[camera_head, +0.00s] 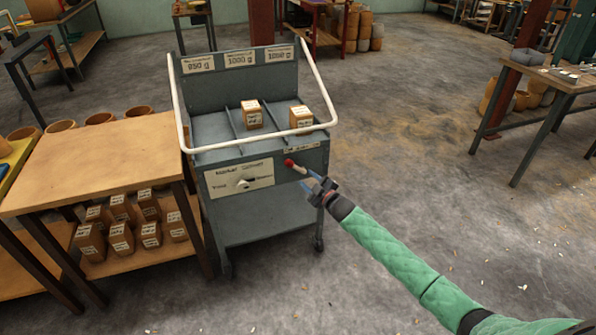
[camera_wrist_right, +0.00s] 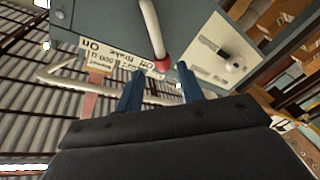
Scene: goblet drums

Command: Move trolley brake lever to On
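The grey trolley (camera_head: 265,205) stands in the middle of the head view. Its brake lever (camera_head: 299,168), a pale rod with a red knob at its left end, sticks out at the front right corner. The lever also shows in the right wrist view (camera_wrist_right: 153,38). There its red part lies beside the "Off" end of the white brake label (camera_wrist_right: 125,62); "On" is at the label's left end. My right gripper (camera_head: 312,184) is just right of and below the lever. Its blue fingers (camera_wrist_right: 160,80) are apart and empty, with the red part above the gap. My left gripper is out of view.
A white rail (camera_head: 330,105) loops around the trolley top, and two labelled blocks (camera_head: 252,115) sit in its compartments. A wooden table (camera_head: 110,165) stands close on the left. The floor at right is mostly clear.

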